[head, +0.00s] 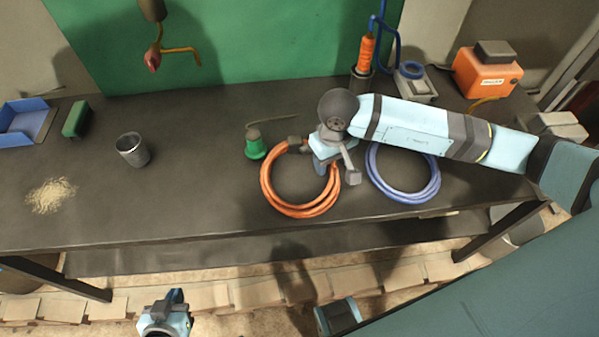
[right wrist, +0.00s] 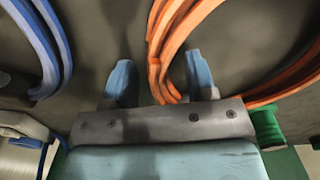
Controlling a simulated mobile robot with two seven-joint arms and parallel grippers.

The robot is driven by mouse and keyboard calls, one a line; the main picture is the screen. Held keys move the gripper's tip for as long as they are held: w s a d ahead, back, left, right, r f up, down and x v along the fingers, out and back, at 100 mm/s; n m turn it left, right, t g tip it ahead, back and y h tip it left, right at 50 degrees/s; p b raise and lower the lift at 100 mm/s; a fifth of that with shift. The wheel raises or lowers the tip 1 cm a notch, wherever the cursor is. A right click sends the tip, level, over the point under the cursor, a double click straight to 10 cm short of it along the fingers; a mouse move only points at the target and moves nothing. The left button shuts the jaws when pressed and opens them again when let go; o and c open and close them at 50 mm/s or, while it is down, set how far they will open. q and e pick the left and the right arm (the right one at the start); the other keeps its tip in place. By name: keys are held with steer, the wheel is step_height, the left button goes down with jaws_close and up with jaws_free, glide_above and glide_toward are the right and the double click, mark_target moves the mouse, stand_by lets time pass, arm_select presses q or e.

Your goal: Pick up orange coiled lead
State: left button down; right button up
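The orange coiled lead (head: 270,190) lies on the dark workbench in the head view, its right side partly hidden by my right gripper (head: 340,168). In the right wrist view, my right gripper (right wrist: 161,75) is open. Strands of the orange lead (right wrist: 157,45) pass between its fingers, with gaps visible on both sides. My left gripper (head: 166,315) is low in the head view, in front of the bench and away from the lead. Its fingers are too unclear to tell open from shut.
A blue coiled lead (head: 428,192) lies just right of the orange one. A green object (head: 255,146) stands behind the orange coil. A metal cup (head: 132,150), a shavings pile (head: 50,195) and a blue tray (head: 24,122) are left. An orange box (head: 485,75) is back right.

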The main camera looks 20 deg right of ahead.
jaws_close()
steer(key=shift+r, duration=0.1)
